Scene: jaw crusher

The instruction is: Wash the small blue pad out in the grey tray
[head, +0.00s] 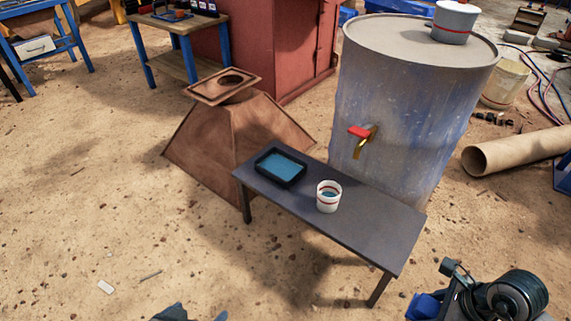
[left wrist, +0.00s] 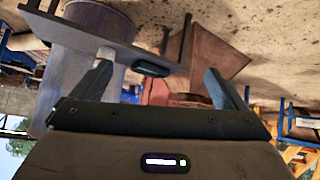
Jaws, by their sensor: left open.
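A dark tray (head: 260,175) with a flat blue surface inside sits on the left part of a low grey bench (head: 365,227). I cannot tell whether that blue is water or a pad; no separate small blue pad can be made out. A white cup with red bands (head: 329,203) stands upright beside the tray, with something blue inside. The tray's side (left wrist: 150,70) and the cup (left wrist: 106,54) also show in the left wrist view, apart from my fingers. My left gripper (left wrist: 160,84) is open and empty. Its tips barely show at the head view's bottom edge (head: 193,315).
A large drum (head: 400,100) with a red-handled brass tap (head: 362,136) stands behind the bench. A white pot (head: 455,22) sits on its top. A rusty hopper (head: 235,135) stands behind the bench's left end. A cardboard tube (head: 515,152) lies at right.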

